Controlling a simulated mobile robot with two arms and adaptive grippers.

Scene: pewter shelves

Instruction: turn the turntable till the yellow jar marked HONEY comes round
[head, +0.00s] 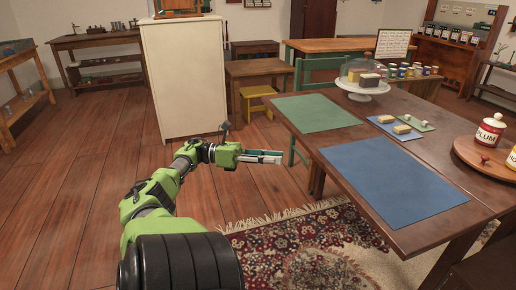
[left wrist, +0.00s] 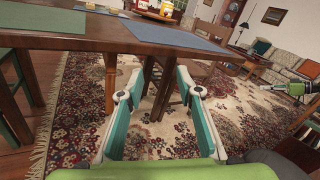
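The round wooden turntable (head: 468,152) sits on the dark table at the right edge of the head view, partly cut off. A red and white jar marked PLUM (head: 488,131) stands on it. A second jar (head: 512,160) is cut by the frame edge, so its label cannot be read in full. A small red knob (head: 485,160) shows near the turntable's front. My left gripper (head: 280,158) is empty, left of the table and well away from the turntable. In the left wrist view its fingers (left wrist: 158,82) are apart.
A patterned rug (head: 310,250) covers the floor beside the table.

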